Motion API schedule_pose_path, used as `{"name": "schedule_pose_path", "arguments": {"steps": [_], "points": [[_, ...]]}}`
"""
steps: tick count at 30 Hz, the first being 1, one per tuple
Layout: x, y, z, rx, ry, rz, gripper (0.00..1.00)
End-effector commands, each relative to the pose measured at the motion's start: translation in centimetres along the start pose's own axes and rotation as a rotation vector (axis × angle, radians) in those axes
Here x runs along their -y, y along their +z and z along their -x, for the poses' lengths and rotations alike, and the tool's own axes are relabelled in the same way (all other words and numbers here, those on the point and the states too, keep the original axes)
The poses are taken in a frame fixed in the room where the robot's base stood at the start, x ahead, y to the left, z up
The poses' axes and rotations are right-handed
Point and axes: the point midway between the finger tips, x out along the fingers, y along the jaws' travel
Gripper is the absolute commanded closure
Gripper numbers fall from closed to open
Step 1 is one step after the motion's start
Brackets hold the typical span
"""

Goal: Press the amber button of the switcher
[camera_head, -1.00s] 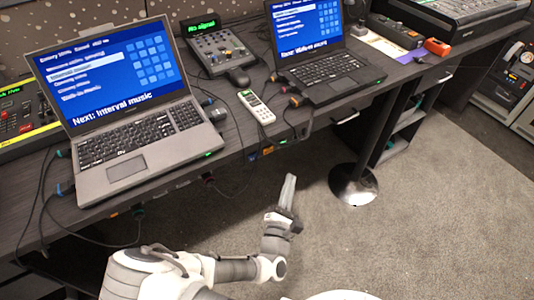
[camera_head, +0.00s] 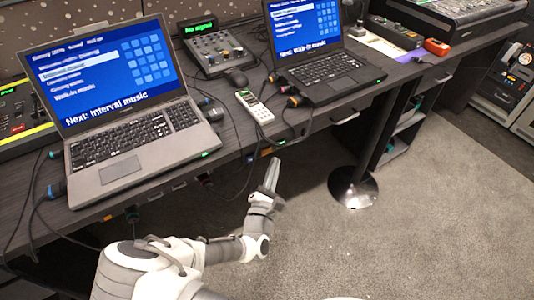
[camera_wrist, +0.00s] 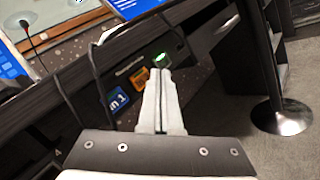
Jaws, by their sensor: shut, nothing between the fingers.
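The switcher is a dark strip under the desk's front edge. In the wrist view it carries a blue button (camera_wrist: 118,100) marked "In 1", an amber button (camera_wrist: 141,78) and a green-lit button (camera_wrist: 161,60) in a row. In the head view the amber button (camera_head: 266,151) shows small at the desk edge. My gripper (camera_head: 275,161) is shut and empty, pointing up toward the strip from below. In the wrist view my gripper's tips (camera_wrist: 160,72) appear just right of the amber button and below the green one. I cannot tell the remaining gap.
The dark desk (camera_head: 228,130) holds a grey laptop (camera_head: 120,130), a second laptop (camera_head: 325,70) and a white remote (camera_head: 255,106). Cables (camera_wrist: 97,75) hang beside the buttons at left in the wrist view. A round-based post (camera_head: 353,188) stands to the right.

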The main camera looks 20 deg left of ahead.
Motion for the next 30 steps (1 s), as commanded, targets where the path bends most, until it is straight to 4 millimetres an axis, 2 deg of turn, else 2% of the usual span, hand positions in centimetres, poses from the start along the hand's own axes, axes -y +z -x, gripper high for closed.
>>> {"name": "schedule_pose_path", "arguments": {"steps": [7,30], "points": [[-0.76,-0.59,-1.01,0.001,0.001,0.001,1.0],[-0.79,-0.63,-1.03,0.001,0.001,0.001,1.0]]}}
